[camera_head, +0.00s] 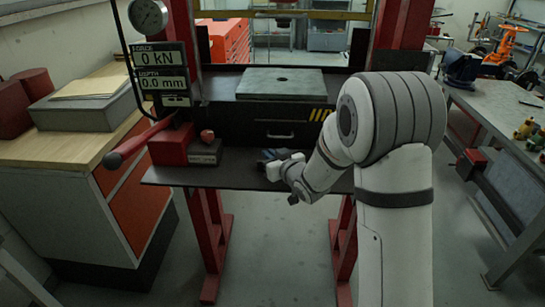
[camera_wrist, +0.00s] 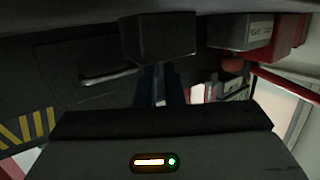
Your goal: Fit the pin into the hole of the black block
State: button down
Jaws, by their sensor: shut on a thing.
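My gripper (camera_head: 268,156) is low over the dark front shelf of the red press in the head view. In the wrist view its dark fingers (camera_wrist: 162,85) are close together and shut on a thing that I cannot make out. A black block (camera_wrist: 158,38) shows at the far end of the fingers and is wider than they are. Whether it touches them I cannot tell. I cannot make out the block clearly in the head view. I cannot make out the pin or a hole in the block in either view.
A labelled dark box (camera_head: 205,152) with a red knob stands left of my gripper, beside a red box (camera_head: 172,145). A drawer handle (camera_head: 280,136) is just behind. A red lever (camera_head: 140,140) sticks out left.

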jog(key=c, duration=1.6)
grip_release()
jog(key=shift+s+f, duration=0.1)
jog(key=shift+f, duration=0.4)
jog(key=shift+o, duration=0.2)
jog(key=shift+s+d, duration=0.1)
jog(key=shift+d, duration=0.05)
